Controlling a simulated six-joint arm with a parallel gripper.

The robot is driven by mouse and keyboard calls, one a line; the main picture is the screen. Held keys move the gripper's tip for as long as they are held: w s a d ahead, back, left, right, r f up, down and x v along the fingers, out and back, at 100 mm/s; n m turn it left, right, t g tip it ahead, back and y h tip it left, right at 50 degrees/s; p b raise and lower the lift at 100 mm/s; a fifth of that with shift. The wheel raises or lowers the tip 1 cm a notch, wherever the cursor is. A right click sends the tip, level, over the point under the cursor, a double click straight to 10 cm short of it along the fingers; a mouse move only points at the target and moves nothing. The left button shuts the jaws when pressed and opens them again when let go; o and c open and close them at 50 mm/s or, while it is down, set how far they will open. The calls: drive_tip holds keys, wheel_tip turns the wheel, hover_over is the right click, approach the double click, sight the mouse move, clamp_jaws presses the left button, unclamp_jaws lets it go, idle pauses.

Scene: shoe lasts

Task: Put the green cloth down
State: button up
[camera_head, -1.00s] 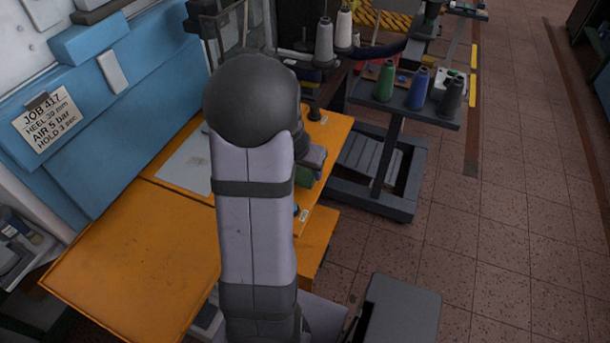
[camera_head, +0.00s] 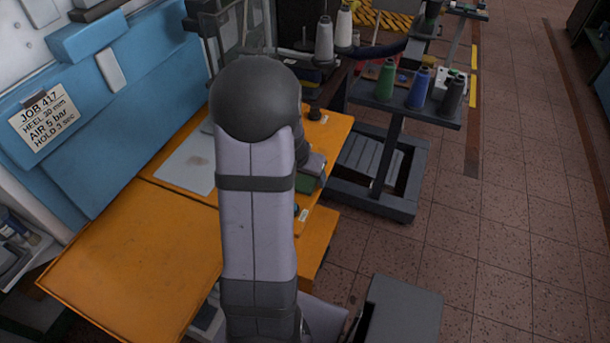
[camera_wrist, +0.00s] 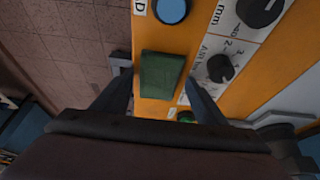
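The green cloth (camera_wrist: 161,75) is a small folded dark green block, seen from above in the wrist view, over an orange surface. My gripper (camera_wrist: 158,82) has its two dark fingers spread, one on each side of the cloth. A strip of orange shows between the left finger and the cloth; the right fingertip is very close to its edge, and I cannot tell if it touches. In the head view a bit of the cloth (camera_head: 305,184) shows below my gripper (camera_head: 314,164), at the orange bench; my arm hides the rest.
A blue button (camera_wrist: 172,9) and a panel with black knobs (camera_wrist: 220,68) lie close to the cloth. A grey sheet (camera_head: 188,163) lies on the orange bench (camera_head: 130,255). A cart (camera_head: 385,190) with thread cones stands to the right. The bench's left part is clear.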

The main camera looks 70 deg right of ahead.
drive_tip(key=shift+r, duration=0.1)
drive_tip(key=shift+a+r+p, duration=0.15)
drive_tip(key=shift+r+p, duration=0.15)
drive_tip(key=shift+r, duration=0.3)
drive_tip(key=v, duration=1.1)
drive_tip(key=w+a+f+n+t+y, duration=0.1)
drive_tip(key=w+a+f+n, duration=0.1)
drive_tip(key=w+a+n, duration=0.5)
drive_tip(key=w+a+f+n+y, duration=0.1)
drive_tip(key=a+n, duration=0.2)
drive_tip(key=a, duration=0.6)
drive_tip(key=w+a+f+n+y, duration=0.1)
drive_tip(key=a+n, duration=0.3)
drive_tip(key=a, duration=0.6)
drive_tip(key=w+a+f+n+y, duration=0.1)
drive_tip(key=w+a+f+n, duration=0.1)
drive_tip(key=a, duration=0.8)
drive_tip(key=shift+a+f+n+g, duration=0.15)
drive_tip(key=shift+a+n+g, duration=0.2)
drive_tip(key=shift+n, duration=0.35)
drive_tip(key=shift+s+a+f+n+y, duration=0.1)
drive_tip(key=shift+s+a+n+y, duration=0.2)
drive_tip(key=shift+a, duration=0.15)
